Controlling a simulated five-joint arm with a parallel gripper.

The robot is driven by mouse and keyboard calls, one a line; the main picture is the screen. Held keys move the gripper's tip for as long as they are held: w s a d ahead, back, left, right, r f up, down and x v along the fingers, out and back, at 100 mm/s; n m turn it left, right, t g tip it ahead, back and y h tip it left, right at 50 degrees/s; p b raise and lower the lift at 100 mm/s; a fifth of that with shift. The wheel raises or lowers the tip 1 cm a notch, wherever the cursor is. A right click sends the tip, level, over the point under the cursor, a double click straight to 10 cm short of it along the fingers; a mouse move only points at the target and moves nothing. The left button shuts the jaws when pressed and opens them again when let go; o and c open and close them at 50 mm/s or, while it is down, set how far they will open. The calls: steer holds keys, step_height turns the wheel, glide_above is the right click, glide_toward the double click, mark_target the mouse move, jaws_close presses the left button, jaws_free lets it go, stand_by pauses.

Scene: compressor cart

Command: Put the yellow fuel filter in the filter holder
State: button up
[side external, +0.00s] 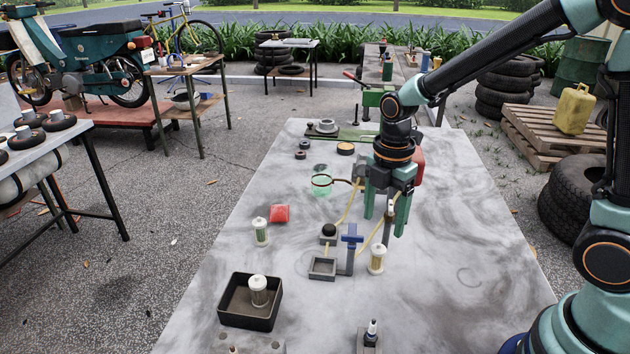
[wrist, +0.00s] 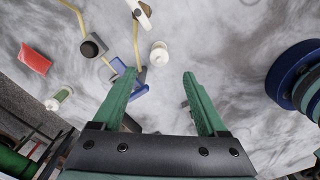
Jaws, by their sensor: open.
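The yellow fuel filter (side external: 377,259), a clear cylinder with pale caps and a yellowish inside, stands upright on the grey table right of a blue bracket on a grey post (side external: 351,237), which looks like the filter holder. In the wrist view the filter (wrist: 159,53) shows from above as a white round cap, just beyond the gap between my fingertips, and the blue bracket (wrist: 130,86) is partly behind my left finger. My gripper (side external: 386,217) is open and empty above the table, behind and above the filter. The wrist view shows both fingers (wrist: 160,78) apart.
A black tray (side external: 233,318) holds another filter (side external: 259,290). A square grey frame (side external: 322,268), black knob (side external: 329,231) and yellow hoses (side external: 348,207) crowd the bracket. The table's right side is clear.

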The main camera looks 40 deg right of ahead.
mark_target(379, 244)
step_height(379, 244, down, 10)
steer(key=shift+w+f, duration=0.1)
jaws_close()
stand_by(0.5)
